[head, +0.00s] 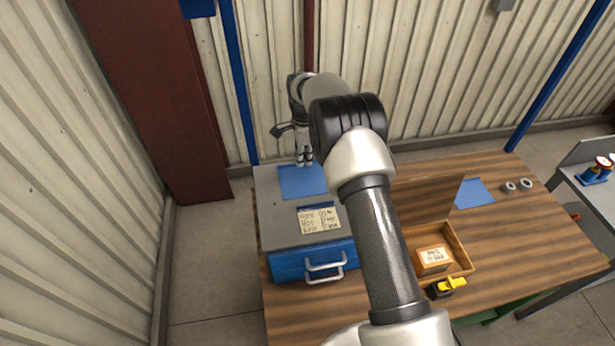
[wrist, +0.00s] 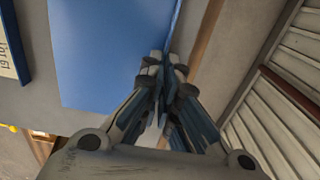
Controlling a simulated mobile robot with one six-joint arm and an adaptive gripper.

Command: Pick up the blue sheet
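The blue sheet (head: 301,184) lies flat on the grey top of a blue case, at its far side. In the wrist view the sheet (wrist: 105,50) fills the upper left, with a paler strip along its right edge. My gripper (head: 304,160) is at the sheet's far edge, fingers pointing down. In the wrist view my gripper's fingertips (wrist: 168,64) come together at the sheet's right edge and look shut on it. The fingers hide the exact contact and one corner of the sheet.
The case (head: 288,268) has a handle and a written label (head: 319,220). On the wooden table (head: 520,240) are a tray (head: 462,250) with a small box (head: 433,261), another blue piece (head: 474,193), a yellow-black item (head: 448,286) and rings (head: 518,185). A corrugated wall stands behind.

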